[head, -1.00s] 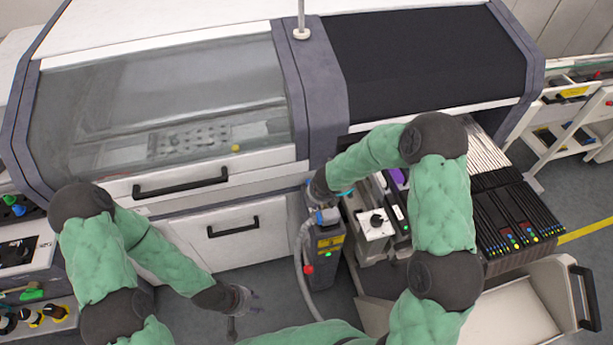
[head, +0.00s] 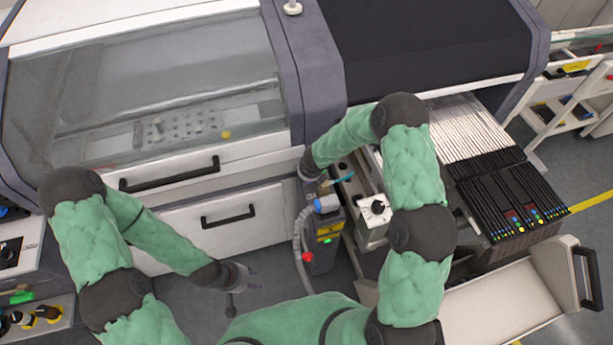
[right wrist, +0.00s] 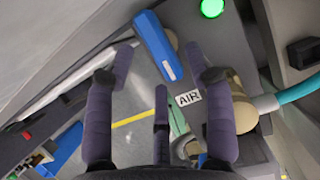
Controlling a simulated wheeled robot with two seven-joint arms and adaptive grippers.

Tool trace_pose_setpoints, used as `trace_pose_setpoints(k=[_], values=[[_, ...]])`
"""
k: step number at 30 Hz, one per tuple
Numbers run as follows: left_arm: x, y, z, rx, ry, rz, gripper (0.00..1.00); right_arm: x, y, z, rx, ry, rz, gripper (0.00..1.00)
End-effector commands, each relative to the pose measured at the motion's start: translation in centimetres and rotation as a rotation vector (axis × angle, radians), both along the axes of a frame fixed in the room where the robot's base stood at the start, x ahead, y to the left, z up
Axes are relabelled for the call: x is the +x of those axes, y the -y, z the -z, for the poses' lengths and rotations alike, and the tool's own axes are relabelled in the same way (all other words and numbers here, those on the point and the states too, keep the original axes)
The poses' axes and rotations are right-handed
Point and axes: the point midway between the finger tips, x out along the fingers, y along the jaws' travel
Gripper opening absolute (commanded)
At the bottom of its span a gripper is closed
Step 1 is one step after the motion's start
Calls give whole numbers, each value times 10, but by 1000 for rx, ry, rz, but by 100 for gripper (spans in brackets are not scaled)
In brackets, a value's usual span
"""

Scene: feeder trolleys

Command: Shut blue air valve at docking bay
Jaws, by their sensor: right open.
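The blue valve handle (right wrist: 158,46) is in the upper middle of the right wrist view, beside a white AIR label (right wrist: 188,98) and a brass fitting (right wrist: 240,105). In the head view, a blue part (head: 327,204) shows on top of the dark docking bay post (head: 322,250). My right gripper (right wrist: 160,62) is open, with dark fingers on both sides of the handle in the picture; I see no clear contact. In the head view its fingers are mostly hidden by the wrist. My left gripper (head: 243,287) is empty, fingers spread, over the floor left of the post.
A teal hose (right wrist: 298,88) runs from the fitting, and a green lamp (right wrist: 212,8) is lit above. A grey hose (head: 299,245) and red knob (head: 308,257) are on the post. A white unit (head: 372,222) stands close on the right. A black feeder bank (head: 510,200) lies beyond.

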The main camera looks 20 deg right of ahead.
Motion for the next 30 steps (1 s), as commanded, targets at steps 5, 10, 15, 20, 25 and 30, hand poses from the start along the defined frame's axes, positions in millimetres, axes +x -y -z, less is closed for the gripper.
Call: trace_pose_setpoints(k=[5,10,15,20,25,30], values=[[0,0,3,0,0,0,40,6,0,14,0,1,0,54],[0,0,3,0,0,0,40,8,0,17,0,1,0,54],[0,0,3,0,0,0,40,7,0,16,0,1,0,54],[0,0,3,0,0,0,40,7,0,16,0,1,0,12],[0,0,3,0,0,0,40,7,0,16,0,1,0,0],[0,0,5,0,0,0,40,7,0,17,0,1,15,0]])
